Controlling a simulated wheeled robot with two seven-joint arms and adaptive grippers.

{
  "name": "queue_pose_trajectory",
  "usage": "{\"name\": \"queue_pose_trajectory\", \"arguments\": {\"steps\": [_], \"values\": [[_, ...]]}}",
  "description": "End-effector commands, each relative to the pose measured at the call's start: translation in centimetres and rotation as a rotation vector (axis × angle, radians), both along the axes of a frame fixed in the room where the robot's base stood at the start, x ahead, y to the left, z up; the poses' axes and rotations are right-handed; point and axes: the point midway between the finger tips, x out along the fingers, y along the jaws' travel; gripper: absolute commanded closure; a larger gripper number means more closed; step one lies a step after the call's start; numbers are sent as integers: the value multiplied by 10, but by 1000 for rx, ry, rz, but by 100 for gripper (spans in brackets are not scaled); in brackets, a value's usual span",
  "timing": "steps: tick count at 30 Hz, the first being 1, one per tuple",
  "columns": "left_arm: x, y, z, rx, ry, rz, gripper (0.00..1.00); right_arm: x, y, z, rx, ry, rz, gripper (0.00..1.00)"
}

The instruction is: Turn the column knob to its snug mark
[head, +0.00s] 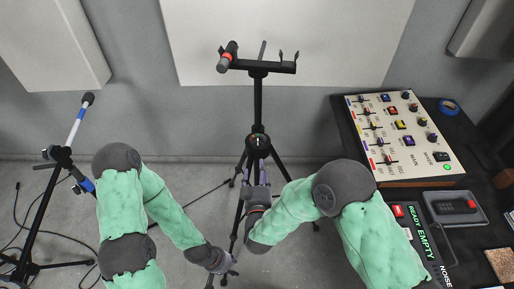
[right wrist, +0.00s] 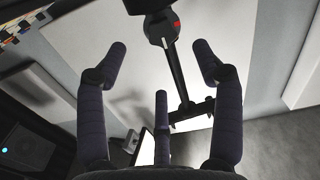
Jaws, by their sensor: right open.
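A dark tripod stand (head: 257,105) rises in the middle of the head view with a crossbar on top. The column knob (head: 258,142) is a dark round piece on its column, above the spread legs. In the right wrist view the knob (right wrist: 161,29) shows a white line and a red patch at its right edge. My right gripper (head: 257,178) is just below the knob in the head view. Its fingers are spread open and empty, apart from the knob. My left gripper (head: 228,262) is low near the tripod's foot; its finger opening is unclear.
A red-tipped microphone (head: 227,57) sits at the crossbar's left end. Another microphone stand (head: 65,160) and floor cables are at left. Pale wall panels stand behind.

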Motion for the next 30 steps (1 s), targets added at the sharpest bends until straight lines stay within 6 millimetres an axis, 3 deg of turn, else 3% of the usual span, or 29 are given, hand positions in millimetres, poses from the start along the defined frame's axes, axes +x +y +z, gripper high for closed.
{"name": "queue_pose_trajectory", "arguments": {"steps": [7,21,30], "values": [[0,0,-5,0,0,0,60,11,2,10,-13,-47,-13,33],[0,0,-26,0,0,0,60,88,2,9,-13,-44,-11,33],[0,0,-30,0,0,0,60,106,3,11,-13,-43,-9,33]]}}
